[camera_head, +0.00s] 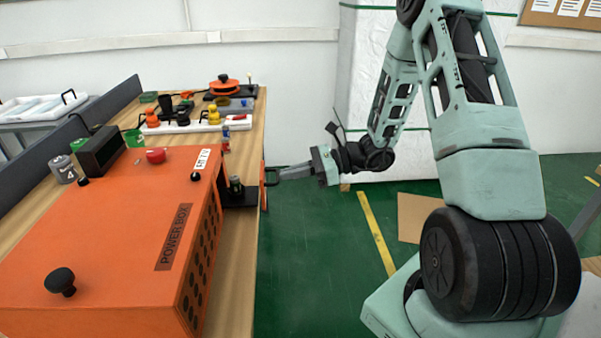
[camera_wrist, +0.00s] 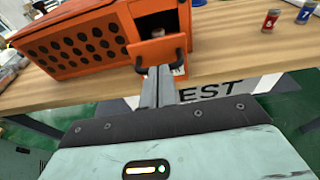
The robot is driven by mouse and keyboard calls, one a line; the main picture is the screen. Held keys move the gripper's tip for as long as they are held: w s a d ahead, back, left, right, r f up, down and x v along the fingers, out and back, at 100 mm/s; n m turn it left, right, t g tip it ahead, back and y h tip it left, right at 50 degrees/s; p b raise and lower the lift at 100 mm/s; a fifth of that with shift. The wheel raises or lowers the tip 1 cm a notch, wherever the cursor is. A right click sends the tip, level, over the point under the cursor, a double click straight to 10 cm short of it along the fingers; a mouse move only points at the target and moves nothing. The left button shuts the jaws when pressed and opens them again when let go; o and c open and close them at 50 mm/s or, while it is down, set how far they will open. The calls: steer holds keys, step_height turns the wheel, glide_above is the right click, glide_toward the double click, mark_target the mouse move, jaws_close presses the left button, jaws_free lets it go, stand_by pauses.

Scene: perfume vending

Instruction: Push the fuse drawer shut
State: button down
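The orange power box (camera_head: 120,240) stands on the wooden table. Its fuse drawer (camera_head: 240,196) is pulled out from the box's right side over the table edge. The orange drawer front (camera_wrist: 162,48) shows in the wrist view, with a black handle (camera_wrist: 181,68) on it. A small fuse-like part (camera_head: 235,184) stands in the drawer. My gripper (camera_head: 282,173) is level with the handle, its fingertips at or against it. In the wrist view my two fingers (camera_wrist: 159,70) lie close together. I cannot tell whether the handle bar is between them.
A red can (camera_wrist: 271,20) and a blue can (camera_wrist: 305,12) stand on the table beside the box. A white tray with colored parts (camera_head: 195,122) is farther back. Green floor (camera_head: 310,260) lies open right of the table.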

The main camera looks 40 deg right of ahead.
glide_above(253, 195)
steer(key=d, duration=0.1)
steer(key=shift+s+b, duration=0.2)
steer(key=shift+b, duration=0.2)
steer(key=shift+w+a+r, duration=0.1)
steer(key=shift+w+a, duration=0.2)
steer(key=shift+a, duration=0.15)
steer(key=shift+r, duration=0.1)
